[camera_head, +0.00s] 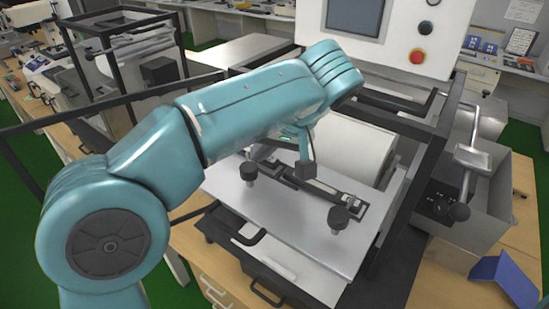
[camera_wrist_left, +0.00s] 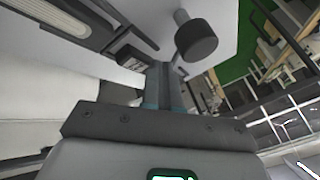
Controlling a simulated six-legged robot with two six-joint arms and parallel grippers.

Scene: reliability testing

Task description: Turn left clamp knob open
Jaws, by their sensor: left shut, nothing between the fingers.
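The left clamp knob (camera_head: 249,172) is a dark round knob on a post, at the left of a pale metal plate (camera_head: 290,225) in the head view. A similar right knob (camera_head: 338,214) stands at the right of the plate. A slotted dark bar (camera_head: 335,192) lies between them. My left gripper (camera_head: 305,168) points down over the plate, right of the left knob and apart from it. In the left wrist view its fingers (camera_wrist_left: 166,80) are together and empty. A dark knob (camera_wrist_left: 196,42) shows just right of them. My right gripper is out of view.
A dark frame (camera_head: 400,200) surrounds the plate, with a white cylinder (camera_head: 350,143) behind it. A control panel with a red button (camera_head: 417,57) stands at the back. A metal box (camera_head: 475,215) with a lever stands at the right. A blue object (camera_head: 507,280) lies at lower right.

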